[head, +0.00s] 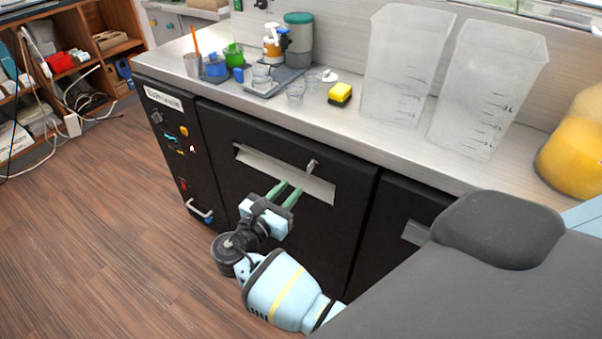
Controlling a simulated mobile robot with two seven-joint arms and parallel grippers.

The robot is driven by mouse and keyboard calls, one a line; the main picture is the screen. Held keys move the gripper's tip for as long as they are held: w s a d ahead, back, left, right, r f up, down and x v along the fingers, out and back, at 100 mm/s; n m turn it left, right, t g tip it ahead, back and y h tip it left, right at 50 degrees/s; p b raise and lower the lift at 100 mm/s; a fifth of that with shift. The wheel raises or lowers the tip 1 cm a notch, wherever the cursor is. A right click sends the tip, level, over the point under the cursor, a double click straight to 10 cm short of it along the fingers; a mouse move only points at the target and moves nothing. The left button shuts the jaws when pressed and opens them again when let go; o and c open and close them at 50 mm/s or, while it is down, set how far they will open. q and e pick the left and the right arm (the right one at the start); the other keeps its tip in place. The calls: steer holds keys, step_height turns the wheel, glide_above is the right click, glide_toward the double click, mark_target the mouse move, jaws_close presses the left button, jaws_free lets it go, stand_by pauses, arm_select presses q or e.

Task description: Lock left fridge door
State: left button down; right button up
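The left fridge door (228,133) is a black panel under the counter. It looks closed, flush with the front. A long silver recessed handle (260,162) crosses its upper part. A small silver piece, perhaps a key or lock (312,165), sticks out at the recess's upper right. My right gripper (291,187) is in front of the door, its green fingertips near the lower edge of the recess. The fingers are apart with nothing between them, below and left of the small silver piece. Whether they touch the door is unclear. My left gripper is not in view.
A second black door (408,208) is to the right, partly hidden by my own body. A control panel (172,137) is at the left. The counter (349,129) holds cups, a yellow sponge (340,93) and clear containers (402,68). Open wooden floor (130,220) lies at left.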

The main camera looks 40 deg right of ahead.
mark_target(308, 170)
steer(key=shift+x, duration=3.95)
steer(key=shift+c, duration=0.2)
jaws_close()
